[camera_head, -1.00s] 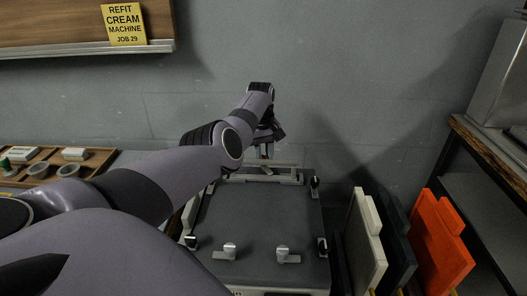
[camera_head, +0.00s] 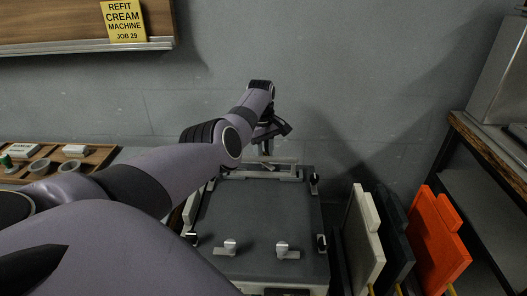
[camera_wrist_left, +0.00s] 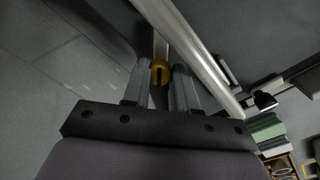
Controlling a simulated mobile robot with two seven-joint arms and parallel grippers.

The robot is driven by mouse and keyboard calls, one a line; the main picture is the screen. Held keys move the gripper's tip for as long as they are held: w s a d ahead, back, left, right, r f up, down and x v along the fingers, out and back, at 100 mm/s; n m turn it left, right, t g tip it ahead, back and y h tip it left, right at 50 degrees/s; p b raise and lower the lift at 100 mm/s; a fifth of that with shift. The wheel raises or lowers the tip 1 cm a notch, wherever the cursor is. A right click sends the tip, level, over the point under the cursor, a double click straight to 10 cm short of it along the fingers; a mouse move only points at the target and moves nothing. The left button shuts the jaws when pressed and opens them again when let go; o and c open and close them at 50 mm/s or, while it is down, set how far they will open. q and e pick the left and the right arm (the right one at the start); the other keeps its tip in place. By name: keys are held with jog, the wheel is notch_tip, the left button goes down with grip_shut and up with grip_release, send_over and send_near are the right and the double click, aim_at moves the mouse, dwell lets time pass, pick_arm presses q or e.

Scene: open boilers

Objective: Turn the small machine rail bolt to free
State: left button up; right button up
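The machine (camera_head: 262,220) has a dark grey top with a pale rail frame (camera_head: 262,178) at its back edge. My left gripper (camera_head: 267,148) is above this back frame, partly hidden by my own wrist. In the left wrist view, its two fingers (camera_wrist_left: 162,75) stand apart. A small yellow rounded piece with a dark slot (camera_wrist_left: 160,67) shows between the fingertips, near a long pale bar (camera_wrist_left: 190,48). It may be the rail bolt; I cannot tell whether the fingers touch it. My right gripper is not in view.
A wooden tray (camera_head: 95,160) with small parts is at left. A wall is close behind.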

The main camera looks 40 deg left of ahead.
pick_arm(q)
jog(key=o, duration=0.4)
jog(key=shift+a, duration=0.1)
